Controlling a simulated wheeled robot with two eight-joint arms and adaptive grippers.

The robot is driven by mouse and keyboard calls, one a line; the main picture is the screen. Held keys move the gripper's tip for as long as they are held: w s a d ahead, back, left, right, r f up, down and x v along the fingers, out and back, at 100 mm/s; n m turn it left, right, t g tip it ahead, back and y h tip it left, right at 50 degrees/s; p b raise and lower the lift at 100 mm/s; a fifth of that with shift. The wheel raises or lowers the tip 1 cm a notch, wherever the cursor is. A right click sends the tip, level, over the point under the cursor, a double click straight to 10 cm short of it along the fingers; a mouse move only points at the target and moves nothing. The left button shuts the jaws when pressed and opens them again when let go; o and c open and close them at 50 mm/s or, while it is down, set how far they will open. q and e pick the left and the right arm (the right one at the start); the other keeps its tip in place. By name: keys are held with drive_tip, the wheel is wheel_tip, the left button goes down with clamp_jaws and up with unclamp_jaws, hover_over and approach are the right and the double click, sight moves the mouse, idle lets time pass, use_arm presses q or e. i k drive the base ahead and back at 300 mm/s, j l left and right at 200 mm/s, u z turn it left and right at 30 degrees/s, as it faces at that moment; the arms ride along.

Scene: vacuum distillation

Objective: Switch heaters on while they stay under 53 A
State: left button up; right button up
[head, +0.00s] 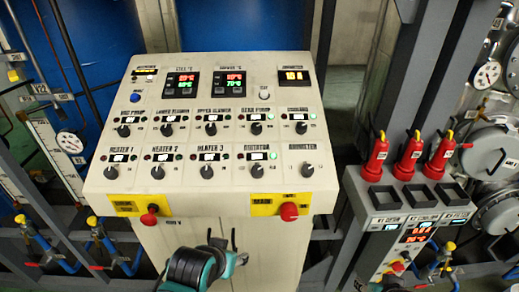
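The control panel (208,190) faces me. Its lower row has the Heater 1 knob (110,173), Heater 2 knob (157,173) and Heater 3 knob (206,173), with dark lamps. The ammeter display (293,76) at the upper right glows orange; it seems to read 101, and any decimal point is unclear. The ammeter knob (307,170) is at the row's right end. My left gripper (223,239) is below the panel's front edge, fingers apart and empty, touching no knob. A teal part at the bottom edge right of centre may belong to my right gripper (378,286); its fingers are unclear.
Red buttons (288,212) (149,217) sit on yellow plates at the panel's front edge. Green lamps glow at the right of both knob rows. A grey box (420,225) with red handles (411,155) stands right. Pipes and valves (110,245) are left.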

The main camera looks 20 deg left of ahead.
sight(111, 173)
drive_tip(key=u, duration=1.65)
